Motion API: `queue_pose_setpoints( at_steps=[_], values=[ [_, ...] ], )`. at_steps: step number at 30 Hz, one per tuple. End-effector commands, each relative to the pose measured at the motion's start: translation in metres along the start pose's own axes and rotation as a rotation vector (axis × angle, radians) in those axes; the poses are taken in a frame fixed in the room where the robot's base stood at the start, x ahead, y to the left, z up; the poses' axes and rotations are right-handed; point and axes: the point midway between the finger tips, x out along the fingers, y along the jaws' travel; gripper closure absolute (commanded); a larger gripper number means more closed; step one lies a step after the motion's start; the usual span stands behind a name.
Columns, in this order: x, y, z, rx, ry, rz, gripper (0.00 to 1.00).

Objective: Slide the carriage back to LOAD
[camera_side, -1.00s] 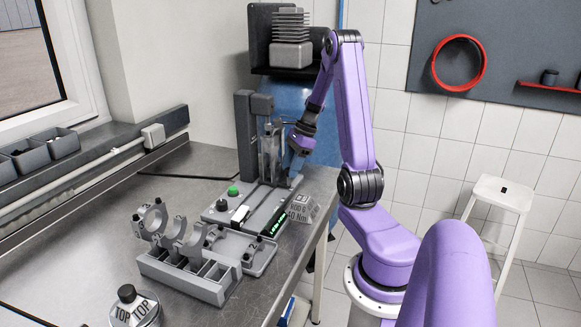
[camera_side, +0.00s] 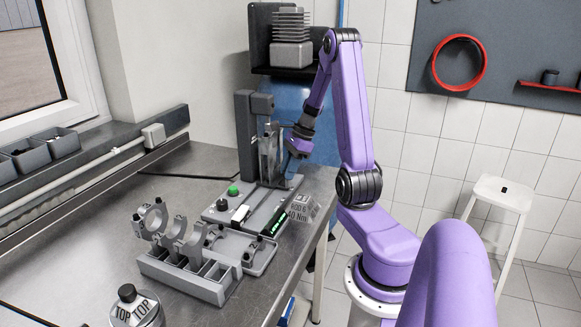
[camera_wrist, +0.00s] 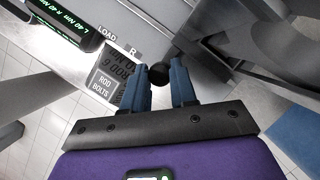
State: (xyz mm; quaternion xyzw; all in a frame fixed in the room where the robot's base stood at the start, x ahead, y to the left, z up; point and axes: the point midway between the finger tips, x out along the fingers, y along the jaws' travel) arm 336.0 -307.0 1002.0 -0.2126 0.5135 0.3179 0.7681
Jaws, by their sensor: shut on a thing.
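The carriage (camera_side: 268,152) is a grey upright assembly on the rail fixture, beside a dark grey column (camera_side: 244,140). My gripper (camera_side: 286,141) is at its right side. In the wrist view, the blue fingers of my gripper (camera_wrist: 164,70) are close together at a dark round knob (camera_wrist: 187,70), which the right finger partly hides. The gripper is shut on it; the exact contact is hard to see. The word LOAD (camera_wrist: 107,33) is printed on the light base strip, near the letter R.
The fixture base (camera_side: 222,216) carries a green button (camera_side: 233,190) and a lit green display (camera_side: 275,222). A rod-bolts label block (camera_side: 301,208) stands at the bench edge. A rack of grey rod parts (camera_side: 180,268) is in front. Bare bench (camera_side: 200,165) lies to the left.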

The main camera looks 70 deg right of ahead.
Motion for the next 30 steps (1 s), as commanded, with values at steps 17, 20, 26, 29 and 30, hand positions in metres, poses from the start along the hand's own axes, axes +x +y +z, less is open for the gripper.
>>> queue_pose_setpoints(
  at_steps=[17, 20, 26, 29, 30],
  values=[
    [0.025, 0.069, 0.064, -0.002, -0.002, 0.001, 1.00],
    [0.029, 0.079, 0.073, -0.003, -0.002, 0.001, 1.00],
    [0.035, 0.093, 0.086, -0.002, -0.002, 0.001, 1.00],
    [0.036, 0.097, 0.090, 0.000, -0.002, 0.000, 1.00],
    [0.037, 0.098, 0.091, 0.001, -0.002, 0.000, 1.00]
  ],
)
